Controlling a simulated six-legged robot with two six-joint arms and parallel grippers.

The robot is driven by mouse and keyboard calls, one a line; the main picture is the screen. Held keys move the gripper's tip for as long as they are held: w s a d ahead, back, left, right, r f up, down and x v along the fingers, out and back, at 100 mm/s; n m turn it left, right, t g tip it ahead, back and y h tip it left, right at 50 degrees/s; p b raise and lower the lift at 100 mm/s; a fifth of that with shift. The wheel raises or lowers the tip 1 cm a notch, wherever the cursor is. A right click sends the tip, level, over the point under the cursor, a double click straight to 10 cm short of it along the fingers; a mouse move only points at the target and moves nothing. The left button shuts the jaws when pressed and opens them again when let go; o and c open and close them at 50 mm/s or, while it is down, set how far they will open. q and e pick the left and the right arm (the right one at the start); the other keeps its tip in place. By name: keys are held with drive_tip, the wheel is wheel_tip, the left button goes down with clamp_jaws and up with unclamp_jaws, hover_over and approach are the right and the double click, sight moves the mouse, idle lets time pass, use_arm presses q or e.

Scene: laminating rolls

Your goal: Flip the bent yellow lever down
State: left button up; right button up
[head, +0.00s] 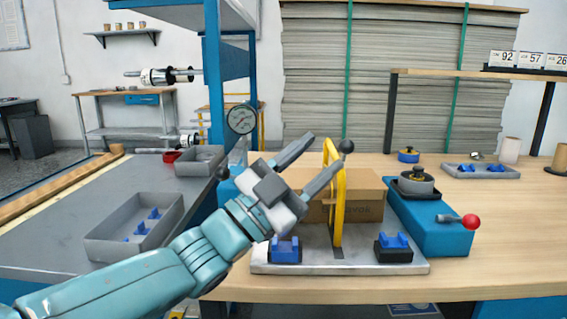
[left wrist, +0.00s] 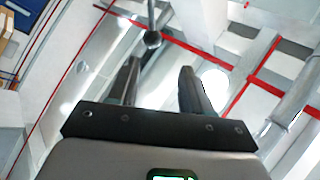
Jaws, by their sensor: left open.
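The bent yellow lever (head: 338,205) stands upright on a grey metal base plate (head: 340,263) in the head view. A dark round knob (head: 346,147) shows at its top. My left gripper (head: 324,153) is open and empty, its fingers pointing up and right. Its lower fingertip overlaps the lever's top near the knob; I cannot tell whether they touch. In the left wrist view, the two open fingers (left wrist: 160,75) show with a dark round end (left wrist: 152,40) beyond them, which I cannot identify for sure. My right gripper is out of view.
Blue blocks (head: 285,250) sit on the plate either side of the lever. A cardboard box (head: 358,208) stands behind, and a blue unit with a red knob (head: 471,222) to the right. A grey bin (head: 110,238) is at the left. The bench's front right is clear.

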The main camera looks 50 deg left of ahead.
use_arm(q)
drive_tip(key=s, duration=0.6)
drive_tip(key=shift+s+a, duration=0.2)
drive_tip(key=shift+a, duration=0.1)
